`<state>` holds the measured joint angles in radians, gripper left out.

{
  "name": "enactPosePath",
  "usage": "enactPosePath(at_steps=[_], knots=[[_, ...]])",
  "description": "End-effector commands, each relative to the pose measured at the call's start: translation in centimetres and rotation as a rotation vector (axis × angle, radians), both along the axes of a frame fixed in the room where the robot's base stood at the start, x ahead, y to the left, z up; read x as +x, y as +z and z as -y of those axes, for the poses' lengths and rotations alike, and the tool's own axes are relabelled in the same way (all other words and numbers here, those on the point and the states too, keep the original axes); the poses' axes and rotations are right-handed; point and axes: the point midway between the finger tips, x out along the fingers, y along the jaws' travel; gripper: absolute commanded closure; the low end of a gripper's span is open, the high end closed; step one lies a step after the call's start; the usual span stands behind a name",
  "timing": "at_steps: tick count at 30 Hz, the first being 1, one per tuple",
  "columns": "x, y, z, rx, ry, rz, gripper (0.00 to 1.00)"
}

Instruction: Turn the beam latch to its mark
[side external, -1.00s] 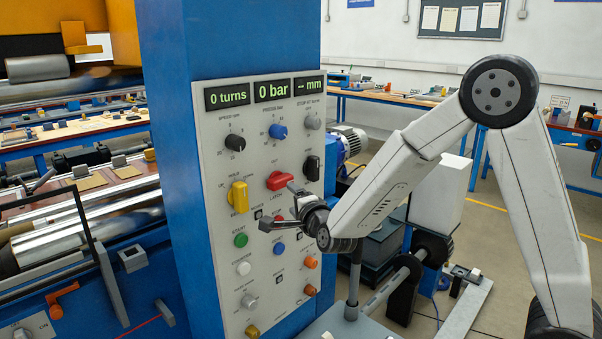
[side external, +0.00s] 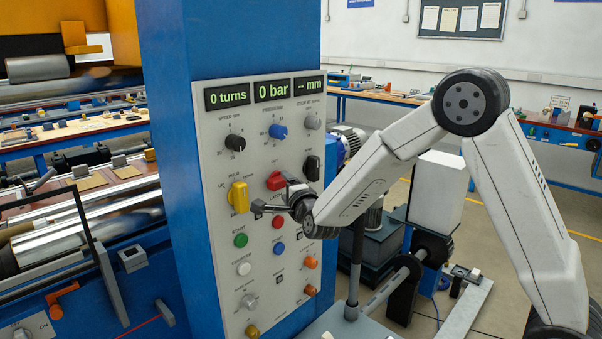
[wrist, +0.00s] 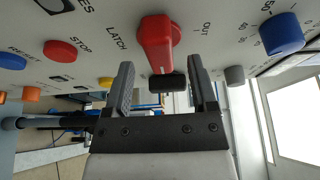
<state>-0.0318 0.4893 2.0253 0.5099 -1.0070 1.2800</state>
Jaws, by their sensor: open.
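The beam latch appears to be the red knob (side external: 275,181) on the grey control panel, between the labels OUT above and LATCH below. In the wrist view the red knob (wrist: 155,42) has its handle pointing down the picture, between the same two labels. My gripper (side external: 272,195) is at the panel, just below and in front of the red knob. In the wrist view my gripper (wrist: 160,63) is open, with one finger on each side of the knob's handle and gaps on both sides. I cannot make out a separate mark.
A yellow handle (side external: 239,196) sticks out left of the red knob, and a black knob (side external: 312,168) sits to its right. A blue knob (side external: 278,131) is above. Buttons lie below, including a green one (side external: 240,240). The displays read 0 turns and 0 bar.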

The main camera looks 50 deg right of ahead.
Motion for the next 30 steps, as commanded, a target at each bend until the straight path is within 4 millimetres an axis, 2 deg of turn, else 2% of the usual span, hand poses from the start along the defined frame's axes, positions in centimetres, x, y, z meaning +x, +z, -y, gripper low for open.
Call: enactPosePath(at_steps=[9, 20, 21, 23, 27, 28, 30], knots=[[2.3, -0.1, 1.0, 0.001, 0.0, -0.002, 0.26], [2.7, 0.0, 1.1, 0.0, 0.0, -0.001, 0.26], [2.7, 0.0, 1.1, 0.0, 0.0, -0.001, 0.3], [2.7, 0.0, 1.1, 0.0, 0.0, -0.001, 0.49], [2.6, 0.0, 1.1, 0.0, 0.0, -0.001, 0.93], [2.6, 0.0, 1.1, 0.0, 0.0, -0.001, 1.0], [2.6, 0.0, 1.1, 0.001, 0.0, -0.002, 1.0]])
